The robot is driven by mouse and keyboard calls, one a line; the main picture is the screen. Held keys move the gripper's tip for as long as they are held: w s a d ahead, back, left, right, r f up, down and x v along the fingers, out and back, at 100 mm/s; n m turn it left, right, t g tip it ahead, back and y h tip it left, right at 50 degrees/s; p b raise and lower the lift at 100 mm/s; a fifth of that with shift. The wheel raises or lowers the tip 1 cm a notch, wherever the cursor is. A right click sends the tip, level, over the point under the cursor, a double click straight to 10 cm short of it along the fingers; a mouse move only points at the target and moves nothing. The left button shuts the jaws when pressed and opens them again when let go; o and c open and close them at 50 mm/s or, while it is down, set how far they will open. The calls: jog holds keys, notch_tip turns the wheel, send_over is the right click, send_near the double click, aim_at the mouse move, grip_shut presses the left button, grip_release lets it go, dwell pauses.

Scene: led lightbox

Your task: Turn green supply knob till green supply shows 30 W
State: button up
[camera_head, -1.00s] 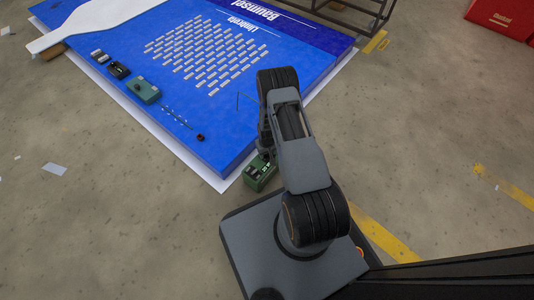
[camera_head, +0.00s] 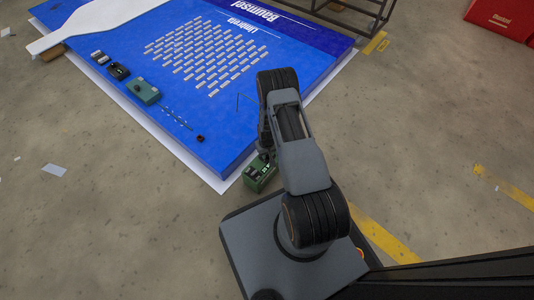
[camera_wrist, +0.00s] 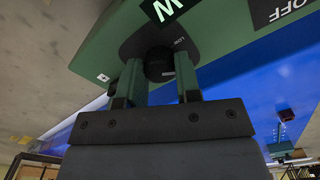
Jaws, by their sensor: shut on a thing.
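The green supply (camera_head: 257,180) is a small green box on the floor at the near corner of the blue panel. My gripper is at its top in the head view, mostly hidden behind my arm. In the wrist view the supply's green face (camera_wrist: 95,62) fills the upper part. My gripper (camera_wrist: 157,63) is shut on the round black knob (camera_wrist: 158,68), one finger on each side. A "LOW" mark shows beside the knob. Black labels show a white "W" (camera_wrist: 163,9) and "OFF" (camera_wrist: 278,10). The wattage number is not readable in either view.
The blue panel (camera_head: 205,130) lies on a white sheet left of my arm. It carries several pale strips, another green box (camera_head: 145,92) and small parts. A metal frame (camera_head: 345,18) stands behind, a red box (camera_head: 500,18) at far right. Concrete floor is open around.

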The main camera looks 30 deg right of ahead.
jog(key=m, duration=0.7)
jog(key=shift+m+b, duration=0.4)
jog(key=m, duration=0.4)
jog(key=shift+m, duration=2)
jog(key=o, duration=0.9)
jog(key=shift+o, duration=0.2)
